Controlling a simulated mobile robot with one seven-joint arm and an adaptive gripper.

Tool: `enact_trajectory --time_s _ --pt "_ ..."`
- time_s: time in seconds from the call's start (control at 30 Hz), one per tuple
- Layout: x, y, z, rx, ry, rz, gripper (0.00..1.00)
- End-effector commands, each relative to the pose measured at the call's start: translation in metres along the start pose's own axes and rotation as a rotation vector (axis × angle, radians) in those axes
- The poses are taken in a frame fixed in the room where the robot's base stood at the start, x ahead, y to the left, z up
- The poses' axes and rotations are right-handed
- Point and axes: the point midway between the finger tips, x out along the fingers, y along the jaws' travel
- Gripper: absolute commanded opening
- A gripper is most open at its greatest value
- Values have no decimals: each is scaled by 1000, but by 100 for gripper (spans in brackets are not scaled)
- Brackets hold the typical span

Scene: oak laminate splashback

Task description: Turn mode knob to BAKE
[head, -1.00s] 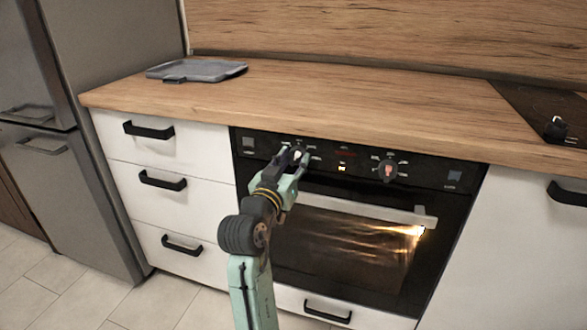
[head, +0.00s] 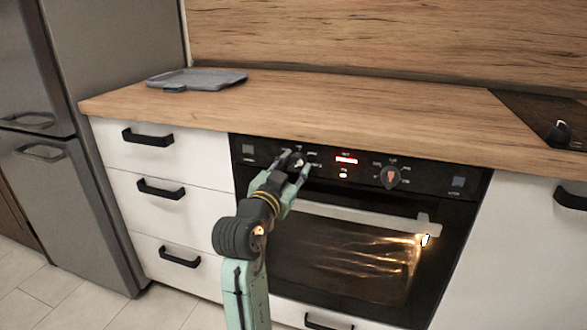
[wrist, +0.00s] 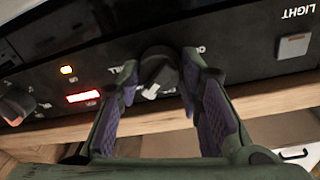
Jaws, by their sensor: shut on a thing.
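The left oven knob (head: 298,161), a dark round knob with a white pointer, is on the black control panel (head: 323,170). My gripper (head: 292,164) is at this knob with one finger on each side. In the wrist view, the knob (wrist: 158,70) sits between the purple-padded fingers of my gripper (wrist: 159,78), which is shut on it. Its white pointer slants toward the lower left of that view. The labels around the knob are partly hidden and too small to read, so I cannot tell which setting it points at.
A second knob (head: 390,176) with a red mark is farther right on the panel. A red lit display (head: 346,159) lies between the knobs. The oven handle (head: 370,217) runs below the panel. A grey tray (head: 197,79) lies on the mostly clear wooden counter (head: 330,107).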

Motion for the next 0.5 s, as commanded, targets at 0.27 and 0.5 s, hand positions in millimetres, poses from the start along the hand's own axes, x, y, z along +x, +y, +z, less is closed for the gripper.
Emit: enact_trajectory --time_s 0.27,0.5 --pt "0 0 0 -1 -1 0 39" --pt "0 0 0 -2 0 0 54"
